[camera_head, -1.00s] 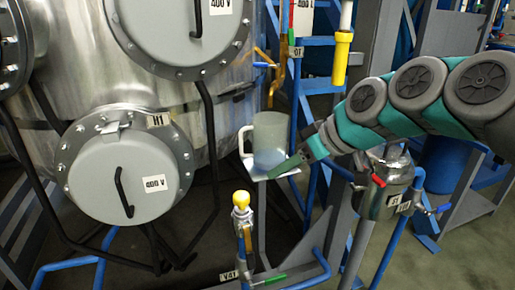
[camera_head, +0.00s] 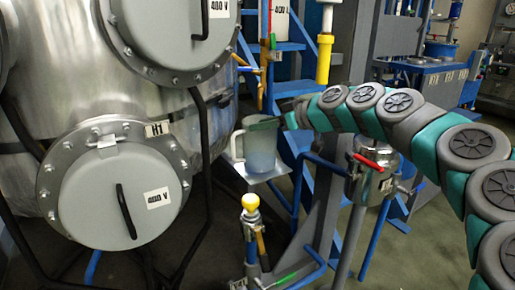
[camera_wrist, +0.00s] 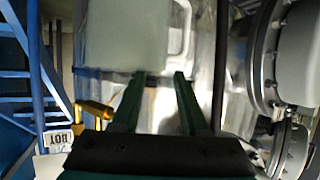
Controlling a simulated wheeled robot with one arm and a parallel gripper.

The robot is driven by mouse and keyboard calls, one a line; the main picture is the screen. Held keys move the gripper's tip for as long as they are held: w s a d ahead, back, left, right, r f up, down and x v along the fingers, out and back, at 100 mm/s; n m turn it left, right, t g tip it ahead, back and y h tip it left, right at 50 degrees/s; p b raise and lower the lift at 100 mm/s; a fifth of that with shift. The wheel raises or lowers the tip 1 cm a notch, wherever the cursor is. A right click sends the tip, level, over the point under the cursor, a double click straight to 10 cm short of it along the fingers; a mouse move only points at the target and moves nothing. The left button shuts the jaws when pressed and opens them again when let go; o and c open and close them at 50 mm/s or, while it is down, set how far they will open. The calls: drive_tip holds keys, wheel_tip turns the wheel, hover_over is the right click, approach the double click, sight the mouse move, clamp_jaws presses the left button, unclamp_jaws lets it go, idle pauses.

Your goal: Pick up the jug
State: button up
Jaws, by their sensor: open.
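The jug (camera_head: 261,160) is translucent and pale, with a handle on its left side in the head view. It stands upright on a small light plate (camera_head: 277,171). In the wrist view the jug (camera_wrist: 125,38) fills the top middle, with its handle (camera_wrist: 182,28) at its right. My gripper (camera_head: 263,124) is by the jug's upper part in the head view. In the wrist view my gripper (camera_wrist: 160,76) shows two green fingers spread apart with nothing between them, their tips at the jug's near edge. I cannot tell whether they touch it.
A large steel vessel (camera_head: 160,100) with round flanged covers stands left of the jug. A yellow-knobbed valve (camera_head: 250,203) rises below it. A yellow pipe piece (camera_head: 324,60) hangs at the upper right. Blue steps (camera_head: 285,88) and a blue-grey frame stand behind.

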drive_tip(key=x, duration=0.3)
drive_tip(key=shift+a+f, duration=0.1)
drive_tip(key=shift+a, duration=0.1)
clamp_jaws()
idle(1.2)
